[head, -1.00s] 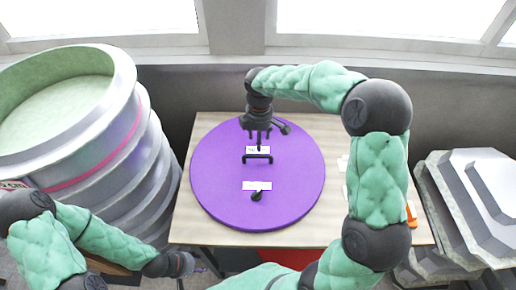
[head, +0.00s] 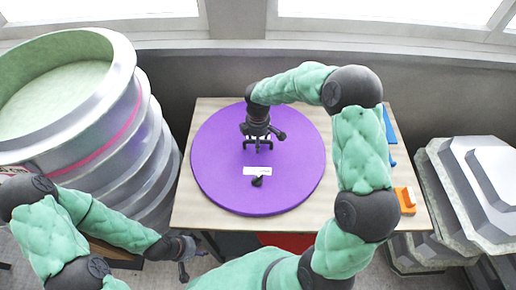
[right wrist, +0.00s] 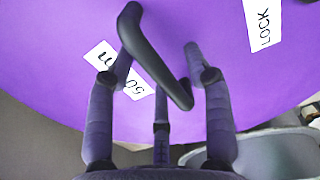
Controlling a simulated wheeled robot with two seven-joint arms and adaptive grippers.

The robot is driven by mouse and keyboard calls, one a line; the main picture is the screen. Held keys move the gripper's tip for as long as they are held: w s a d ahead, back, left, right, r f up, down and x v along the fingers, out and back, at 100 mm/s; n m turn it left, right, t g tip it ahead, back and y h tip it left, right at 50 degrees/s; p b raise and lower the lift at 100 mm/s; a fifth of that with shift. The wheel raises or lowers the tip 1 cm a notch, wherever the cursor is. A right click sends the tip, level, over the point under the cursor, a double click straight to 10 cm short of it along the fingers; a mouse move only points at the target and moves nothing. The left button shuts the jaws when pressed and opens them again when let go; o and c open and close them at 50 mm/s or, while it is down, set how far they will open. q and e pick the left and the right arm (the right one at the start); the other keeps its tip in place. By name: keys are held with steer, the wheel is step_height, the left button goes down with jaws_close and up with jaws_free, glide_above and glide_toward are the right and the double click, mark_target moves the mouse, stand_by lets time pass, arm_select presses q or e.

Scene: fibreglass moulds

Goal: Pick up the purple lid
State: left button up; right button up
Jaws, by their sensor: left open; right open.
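The purple lid (head: 215,165) is a large flat disc lying on the table. It has a dark bar handle, which shows in the right wrist view (right wrist: 150,58); in the head view my right gripper mostly covers it. A small black knob (head: 258,181) and a white label (head: 280,171) sit nearer the front of the lid. My right gripper (head: 257,148) is open above the lid at the handle. In the wrist view, the handle lies across the space between its spread fingers; contact cannot be told. My left gripper (head: 183,268) is open and empty, low beside the table's left front corner.
Large ribbed round moulds (head: 150,150) stand close on the left, and grey angular moulds (head: 480,190) on the right.

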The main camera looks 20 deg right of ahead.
steer(key=shift+f, duration=0.1)
jaws_close()
stand_by(0.3)
